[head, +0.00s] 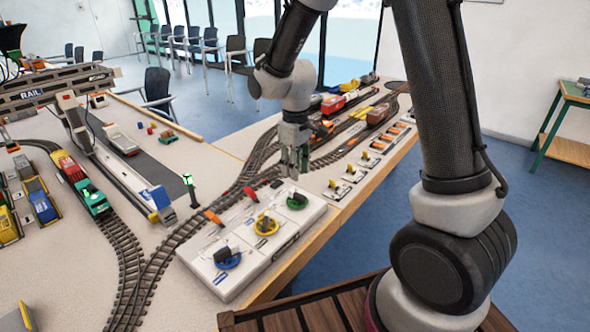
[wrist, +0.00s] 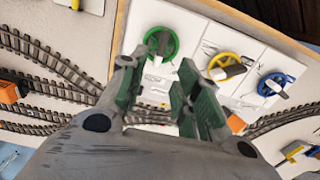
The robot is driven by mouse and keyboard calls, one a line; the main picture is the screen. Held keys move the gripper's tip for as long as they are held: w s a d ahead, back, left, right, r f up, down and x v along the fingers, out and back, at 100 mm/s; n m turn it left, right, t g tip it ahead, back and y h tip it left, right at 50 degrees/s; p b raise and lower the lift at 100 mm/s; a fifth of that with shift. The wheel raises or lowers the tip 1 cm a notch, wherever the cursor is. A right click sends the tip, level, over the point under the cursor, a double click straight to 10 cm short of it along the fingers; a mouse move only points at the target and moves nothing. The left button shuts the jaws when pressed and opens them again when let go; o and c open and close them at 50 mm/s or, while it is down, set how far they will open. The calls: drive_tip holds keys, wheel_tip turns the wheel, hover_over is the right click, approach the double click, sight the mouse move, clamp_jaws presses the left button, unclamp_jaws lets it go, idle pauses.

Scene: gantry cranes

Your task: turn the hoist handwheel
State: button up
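A white control box (head: 283,250) carries three handwheels with dark grips: blue (head: 228,260), yellow (head: 266,226) and green (head: 298,201). I cannot read which one is labelled hoist. In the wrist view, the green wheel (wrist: 161,44) is just beyond my fingertips, with the yellow wheel (wrist: 225,68) and blue wheel (wrist: 277,85) to its right. My gripper (head: 294,170) points down above the green end of the box, apart from the wheels. In the wrist view my gripper (wrist: 158,85) is open, with nothing between its green-padded fingers.
Orange and red levers (head: 213,217) sit along the box's left edge. Model tracks (head: 125,250) curve past it, with a green locomotive (head: 92,199) and a gantry crane (head: 50,90) marked RAIL at left. Small switch plates (head: 352,172) lie beyond the box near the table edge.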

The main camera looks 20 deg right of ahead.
sight(295, 192)
wheel_tip(295, 192, down, 8)
drive_tip(key=shift+f, duration=0.15)
idle(0.3)
clamp_jaws()
